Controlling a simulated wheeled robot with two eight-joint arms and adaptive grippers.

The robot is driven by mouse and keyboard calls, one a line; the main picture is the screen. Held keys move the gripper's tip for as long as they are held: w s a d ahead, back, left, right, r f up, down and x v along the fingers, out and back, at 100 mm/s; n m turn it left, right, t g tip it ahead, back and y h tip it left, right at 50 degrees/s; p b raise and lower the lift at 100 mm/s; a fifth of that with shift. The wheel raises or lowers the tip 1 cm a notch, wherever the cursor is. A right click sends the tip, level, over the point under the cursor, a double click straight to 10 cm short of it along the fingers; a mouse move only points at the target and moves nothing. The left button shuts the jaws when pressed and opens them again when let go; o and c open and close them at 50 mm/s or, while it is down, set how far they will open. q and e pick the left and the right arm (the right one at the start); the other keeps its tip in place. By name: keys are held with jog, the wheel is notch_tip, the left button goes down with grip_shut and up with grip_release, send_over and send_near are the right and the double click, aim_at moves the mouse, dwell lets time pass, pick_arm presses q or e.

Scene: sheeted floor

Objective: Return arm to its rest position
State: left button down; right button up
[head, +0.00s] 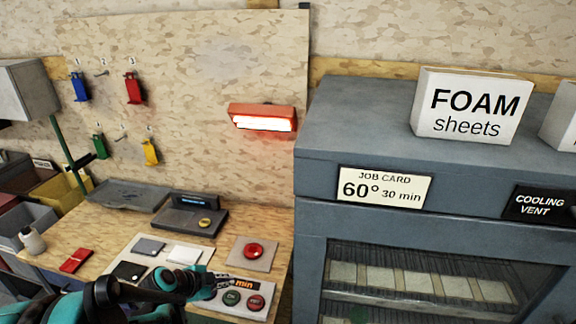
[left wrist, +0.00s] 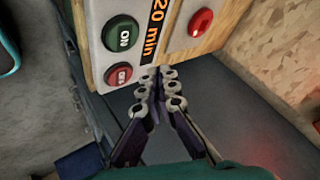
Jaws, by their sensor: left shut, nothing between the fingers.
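My left arm comes in from the lower left in the head view. Its gripper (head: 226,281) is over the front of the bench at a white control box (head: 228,308). It is shut and empty. In the left wrist view, the gripper's fingers (left wrist: 160,76) meet just below the box's edge. That view shows a green ON button (left wrist: 122,34), a red button (left wrist: 121,75) and an orange "20 min" display (left wrist: 154,28). In the head view the gripper hides part of this display. I cannot tell whether the gripper touches the box. My right gripper is not in view.
A red button (head: 253,251) on a plate and a dark device (head: 190,219) are on the wooden bench. A grey cabinet (head: 365,138) stands close on the right. A lit red lamp (head: 262,118) and coloured locks hang on the back board (head: 200,70).

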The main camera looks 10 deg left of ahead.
pick_arm(q)
jog(key=s+d+r+n+y, duration=0.2)
jog(key=s+d+r+n, duration=0.2)
jog(key=s+n, duration=0.3)
jog(key=s+d+r+n+y, duration=0.2)
jog(key=s+d+r+n, duration=0.1)
jog(key=s+n, duration=0.4)
jog(key=s+r, duration=0.1)
jog(key=s, duration=0.2)
jog(key=shift+s+d+r+n+g, duration=0.25)
jog(key=shift+d+r+n+g, duration=0.05)
jog(key=shift+d+r+g, duration=0.1)
